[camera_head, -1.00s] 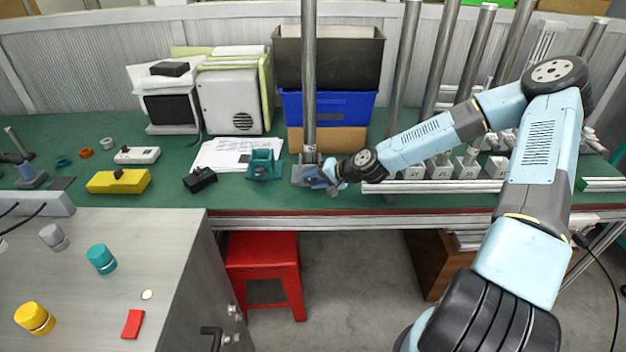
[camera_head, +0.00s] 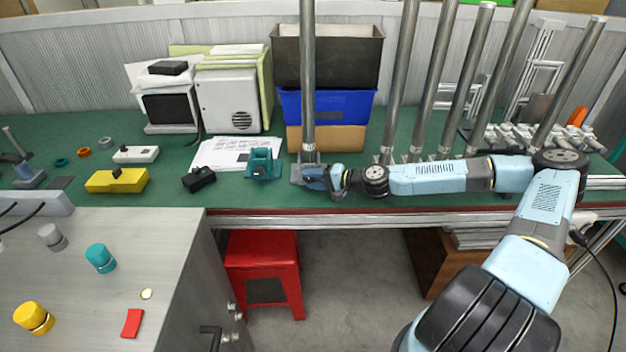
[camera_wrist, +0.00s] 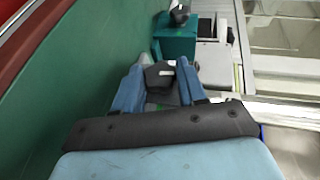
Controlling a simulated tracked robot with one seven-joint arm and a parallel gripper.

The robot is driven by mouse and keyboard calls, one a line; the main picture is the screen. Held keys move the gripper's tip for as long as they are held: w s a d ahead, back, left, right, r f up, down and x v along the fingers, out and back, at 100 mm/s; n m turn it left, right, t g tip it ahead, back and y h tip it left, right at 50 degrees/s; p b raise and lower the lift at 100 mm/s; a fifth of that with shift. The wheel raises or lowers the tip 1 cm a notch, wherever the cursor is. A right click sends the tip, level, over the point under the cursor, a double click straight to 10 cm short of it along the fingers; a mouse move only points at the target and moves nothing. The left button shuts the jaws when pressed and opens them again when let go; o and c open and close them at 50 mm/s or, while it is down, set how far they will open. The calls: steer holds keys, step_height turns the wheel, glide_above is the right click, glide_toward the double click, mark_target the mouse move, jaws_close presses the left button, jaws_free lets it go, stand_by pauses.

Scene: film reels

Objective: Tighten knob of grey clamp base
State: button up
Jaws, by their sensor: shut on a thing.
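The grey clamp base (camera_head: 297,174) stands on the green bench top, with a tall metal post (camera_head: 308,100) rising upright from it. My gripper (camera_head: 322,178) reaches it from the right, low over the bench. In the wrist view my gripper (camera_wrist: 158,88) has its two blue fingers on either side of a dark grey knob (camera_wrist: 160,75), shut on it. My gripper hides much of the base's right side and the knob in the head view.
A teal block-like fixture (camera_head: 263,165) stands just left of the base; it also shows ahead in the wrist view (camera_wrist: 176,40). Blue (camera_head: 325,107) and black bins stand behind the post. Several more posts stand at the right, behind my arm. A red stool (camera_head: 264,270) is below.

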steer(key=shift+s+f, duration=0.1)
steer(key=shift+f, duration=0.15)
stand_by(0.3)
steer(key=o, duration=1.1)
steer(key=shift+r, duration=0.15)
steer(key=shift+c, duration=0.2)
